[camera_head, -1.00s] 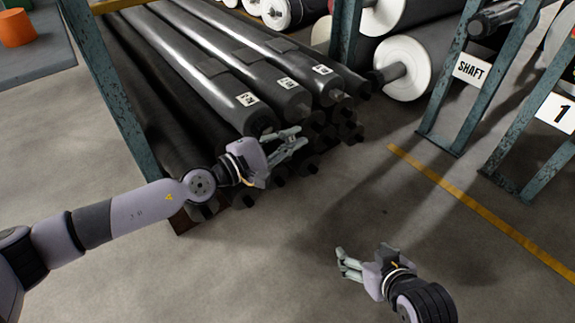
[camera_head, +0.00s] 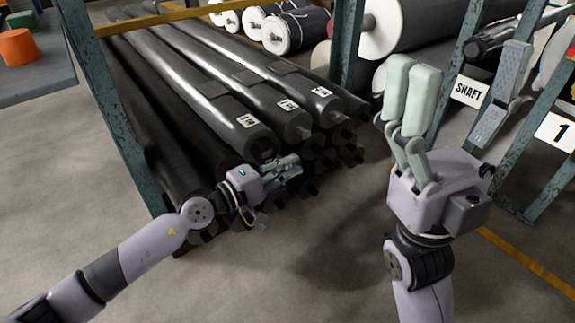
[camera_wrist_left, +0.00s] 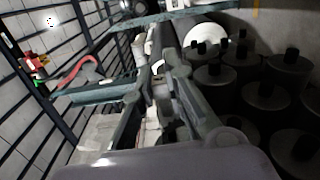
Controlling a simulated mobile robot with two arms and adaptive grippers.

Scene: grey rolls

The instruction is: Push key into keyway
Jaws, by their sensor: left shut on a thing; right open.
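My left gripper (camera_head: 285,168) is at the front ends of the stacked dark rolls, just below the end of the left labelled roll (camera_head: 245,122). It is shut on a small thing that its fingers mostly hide. In the left wrist view its fingers (camera_wrist_left: 168,95) reach forward, with dark roll ends (camera_wrist_left: 265,95) to their right. I cannot make out the key or the keyway in either view. My right gripper (camera_head: 460,85) is large in the foreground, raised, open and empty, with its fingers pointing up and wide apart.
Teal rack posts (camera_head: 100,110) stand beside the roll stack. Racks with a SHAFT sign (camera_head: 468,91) and a sign marked 1 (camera_head: 557,130) stand at the right. White-ended rolls (camera_head: 275,32) lie behind. The grey floor (camera_head: 320,260) in front is clear.

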